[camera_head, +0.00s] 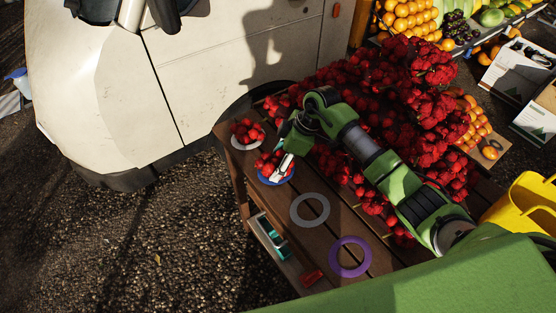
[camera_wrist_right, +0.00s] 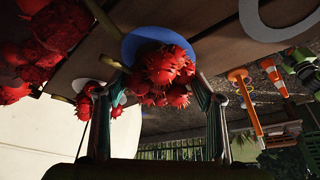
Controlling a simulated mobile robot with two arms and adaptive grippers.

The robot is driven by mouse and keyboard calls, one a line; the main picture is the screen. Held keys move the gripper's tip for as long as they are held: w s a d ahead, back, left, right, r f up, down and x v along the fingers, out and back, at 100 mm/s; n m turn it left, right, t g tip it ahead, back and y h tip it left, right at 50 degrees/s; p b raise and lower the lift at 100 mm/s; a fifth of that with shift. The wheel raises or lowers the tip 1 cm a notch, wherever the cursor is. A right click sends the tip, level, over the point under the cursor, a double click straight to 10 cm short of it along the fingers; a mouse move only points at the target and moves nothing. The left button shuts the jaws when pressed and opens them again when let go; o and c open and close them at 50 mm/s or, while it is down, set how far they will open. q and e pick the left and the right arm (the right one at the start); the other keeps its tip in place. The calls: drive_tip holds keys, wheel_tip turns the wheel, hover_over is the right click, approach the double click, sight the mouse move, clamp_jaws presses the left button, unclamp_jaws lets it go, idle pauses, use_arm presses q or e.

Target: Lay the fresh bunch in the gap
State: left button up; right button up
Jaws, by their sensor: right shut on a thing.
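A red spiky bunch of fruit (camera_head: 265,163) sits at the blue ring (camera_head: 263,181) on the wooden table. My right gripper (camera_head: 281,170) is on this bunch from the right. In the wrist view, the bunch (camera_wrist_right: 165,70) is between the two fingers of my right gripper (camera_wrist_right: 165,95), which is shut on it, with the blue ring (camera_wrist_right: 135,42) right behind it. I cannot tell whether the bunch touches the table. Another red bunch (camera_head: 246,130) lies on a white ring (camera_head: 236,144) at the table's far left corner. My left gripper is not in view.
A grey ring (camera_head: 295,213) and a purple ring (camera_head: 334,262) lie empty on the table. A large heap of red fruit (camera_head: 400,75) covers its back and right. A lower shelf holds a teal-and-white item (camera_head: 272,236). A white vehicle (camera_head: 190,65) stands behind; a yellow container (camera_head: 525,205) is at right.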

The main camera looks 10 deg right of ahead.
drive_tip(key=shift+f, duration=0.15)
drive_tip(key=o, duration=1)
drive_tip(key=shift+c, duration=0.2)
wheel_tip(320, 180, up, 6)
drive_tip(key=p, duration=0.5)
drive_tip(key=shift+p, duration=0.4)
